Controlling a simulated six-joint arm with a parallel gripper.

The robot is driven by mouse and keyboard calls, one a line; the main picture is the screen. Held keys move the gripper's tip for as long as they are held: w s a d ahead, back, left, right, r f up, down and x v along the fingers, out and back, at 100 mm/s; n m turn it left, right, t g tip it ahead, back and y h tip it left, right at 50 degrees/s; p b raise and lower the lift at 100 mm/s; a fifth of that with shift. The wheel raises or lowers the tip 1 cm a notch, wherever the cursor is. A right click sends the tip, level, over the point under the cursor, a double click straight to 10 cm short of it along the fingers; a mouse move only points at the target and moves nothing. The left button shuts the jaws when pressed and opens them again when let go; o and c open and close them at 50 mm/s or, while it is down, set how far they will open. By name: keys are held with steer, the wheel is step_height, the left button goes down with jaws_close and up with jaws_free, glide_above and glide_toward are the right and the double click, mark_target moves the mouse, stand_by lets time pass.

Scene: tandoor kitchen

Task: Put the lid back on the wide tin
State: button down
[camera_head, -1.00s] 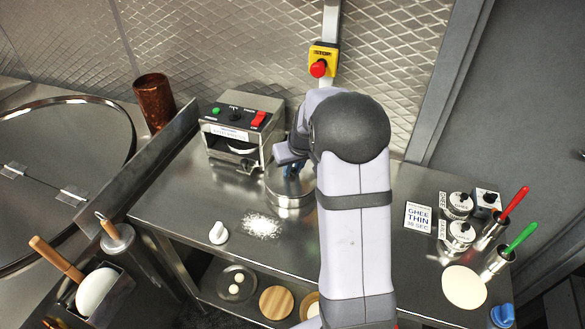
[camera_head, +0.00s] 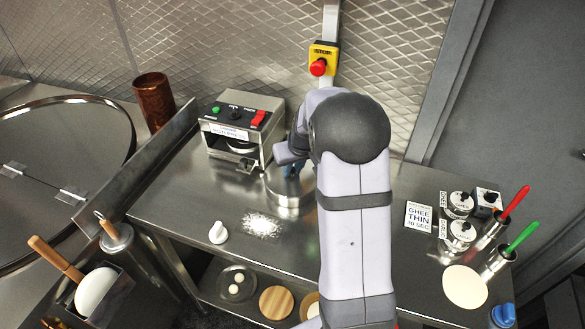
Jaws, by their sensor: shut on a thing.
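The wide tin (camera_head: 290,197) is a round shiny metal tin on the steel counter, right of the press machine. My gripper (camera_head: 291,171) is over its top, mostly hidden behind my arm. A bit of blue shows at the gripper, just above the tin. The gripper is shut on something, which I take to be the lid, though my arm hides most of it. I cannot tell whether the lid rests on the rim or hangs just above it.
A press machine (camera_head: 236,128) stands close on the left. White flour (camera_head: 262,225) and a white knob-like piece (camera_head: 218,233) lie in front. Ghee tins (camera_head: 459,204), red- and green-handled tools in cups, a sign (camera_head: 418,215) and a flatbread (camera_head: 464,287) are at right. A stop button (camera_head: 318,68) is behind.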

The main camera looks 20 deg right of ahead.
stand_by(0.8)
steer(key=c, duration=1.1)
jaws_free()
steer(key=shift+r, duration=0.1)
steer(key=shift+r+p, duration=2.55)
steer(key=shift+r, duration=0.9)
steer(key=shift+c, duration=0.4)
jaws_close()
